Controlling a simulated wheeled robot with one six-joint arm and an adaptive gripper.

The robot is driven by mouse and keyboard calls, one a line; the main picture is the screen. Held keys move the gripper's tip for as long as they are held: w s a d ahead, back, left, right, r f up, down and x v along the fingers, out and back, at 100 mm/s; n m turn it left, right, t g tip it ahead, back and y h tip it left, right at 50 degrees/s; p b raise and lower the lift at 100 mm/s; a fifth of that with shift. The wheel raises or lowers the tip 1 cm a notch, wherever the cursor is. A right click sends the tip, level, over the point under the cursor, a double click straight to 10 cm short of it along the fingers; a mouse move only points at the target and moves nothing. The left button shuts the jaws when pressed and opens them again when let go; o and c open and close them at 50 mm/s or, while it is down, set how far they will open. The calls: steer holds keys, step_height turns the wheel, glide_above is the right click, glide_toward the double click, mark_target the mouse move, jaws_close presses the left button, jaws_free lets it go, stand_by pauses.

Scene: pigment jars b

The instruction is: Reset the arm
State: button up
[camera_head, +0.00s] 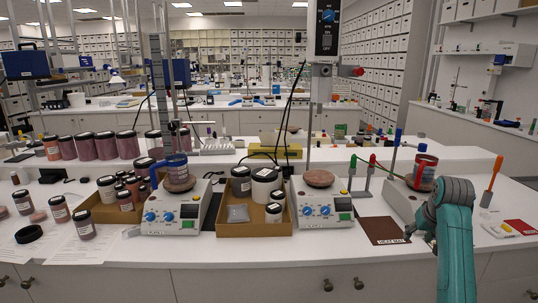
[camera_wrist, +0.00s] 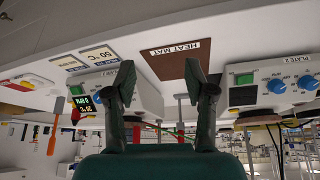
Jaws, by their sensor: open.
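My arm, teal with a grey joint, rises at the right front in the head view, and my gripper cannot be made out clearly there. In the wrist view my gripper (camera_wrist: 160,82) shows two dark fingers spread apart, with nothing between them. The wrist picture is upside down. The brown heat mat (camera_wrist: 178,60) appears beyond the fingertips, apart from them. In the head view the heat mat (camera_head: 382,231) lies bare on the bench, left of my arm.
Hot plates stand at the left (camera_head: 172,215), middle (camera_head: 322,212) and right (camera_head: 400,200); my arm partly covers the right one. A jar (camera_head: 428,166) sits above it near a red clamp. Cardboard trays (camera_head: 286,220) and (camera_head: 104,216) hold jars. An orange-handled tool (camera_head: 494,174) stands at right.

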steer(key=s+a+f+t, duration=0.1)
steer(key=s+a+f, duration=0.1)
steer(key=f, duration=0.5)
steer(key=s+a+f, duration=0.1)
steer(key=a+f, duration=0.2)
steer(key=f, duration=0.4)
steer(key=s+a+f+t, duration=0.2)
steer(key=s+a+f, duration=0.4)
steer(key=s+f, duration=0.4)
steer(key=s+a+f+t, duration=0.1)
steer(key=s+a+f, duration=0.5)
steer(key=s+f, duration=0.4)
steer(key=s+a+r+n+t, duration=0.1)
steer(key=s+a+r+t, duration=0.15)
steer(key=s, duration=0.85)
steer(key=s+a+r+n+t, duration=0.1)
steer(key=s+a, duration=0.3)
steer(key=s, duration=0.8)
steer(key=s+a+r+t+y, duration=0.1)
steer(key=s+a+r+t, duration=0.1)
steer(key=s+r, duration=1.4)
steer(key=shift+s+a, duration=0.2)
steer(key=shift+s, duration=0.05)
